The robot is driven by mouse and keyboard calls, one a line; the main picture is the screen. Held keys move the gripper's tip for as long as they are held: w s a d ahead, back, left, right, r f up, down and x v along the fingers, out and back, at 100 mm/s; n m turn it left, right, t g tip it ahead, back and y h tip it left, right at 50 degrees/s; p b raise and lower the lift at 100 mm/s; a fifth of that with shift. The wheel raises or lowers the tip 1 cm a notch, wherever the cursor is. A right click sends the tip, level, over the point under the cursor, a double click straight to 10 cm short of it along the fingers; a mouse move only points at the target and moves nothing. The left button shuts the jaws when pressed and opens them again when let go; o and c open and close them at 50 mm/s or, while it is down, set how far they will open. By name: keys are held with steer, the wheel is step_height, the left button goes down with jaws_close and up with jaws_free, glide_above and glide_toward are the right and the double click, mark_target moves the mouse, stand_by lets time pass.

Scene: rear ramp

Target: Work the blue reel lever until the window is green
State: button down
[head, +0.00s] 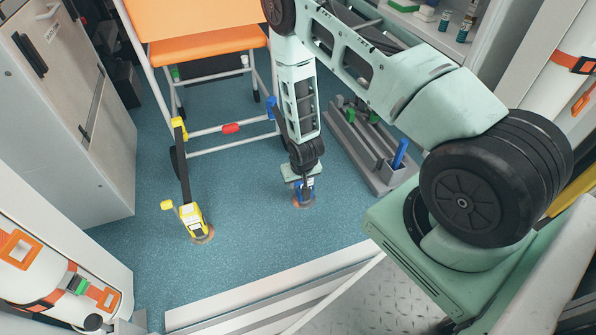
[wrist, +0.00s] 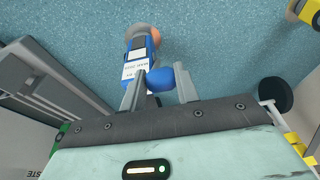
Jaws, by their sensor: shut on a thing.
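The blue reel (head: 303,192) sits on the blue-green floor, partly hidden under my gripper (head: 302,174) in the head view. In the wrist view the blue reel (wrist: 141,48) has white labels on its body and an orange-brown round part at its far end. Its blue lever knob (wrist: 161,79) lies between the two grey fingers of my gripper (wrist: 160,86), which is shut on it. I cannot make out the reel's window or its colour in either view.
A yellow reel (head: 194,222) with a dark strap stands to the left. An orange-seated wheeled chair (head: 208,46) is behind. A grey rack (head: 368,150) with green and blue handles is to the right. A pale sill (head: 265,288) edges the floor in front.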

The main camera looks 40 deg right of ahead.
steer(key=shift+s+a+f, duration=0.15)
steer(key=shift+s+f, duration=0.15)
steer(key=shift+s, duration=0.2)
steer(key=shift+s+a+f, duration=0.15)
steer(key=shift+s+f, duration=0.15)
steer(key=shift+s, duration=0.15)
steer(key=c, duration=1)
jaws_free()
steer(key=shift+c, duration=0.2)
steer(key=shift+w, duration=0.15)
steer(key=shift+r+p, duration=0.1)
steer(key=shift+p, duration=0.2)
steer(key=p+v, duration=0.7)
steer(key=v, duration=1)
steer(key=shift+r, duration=0.2)
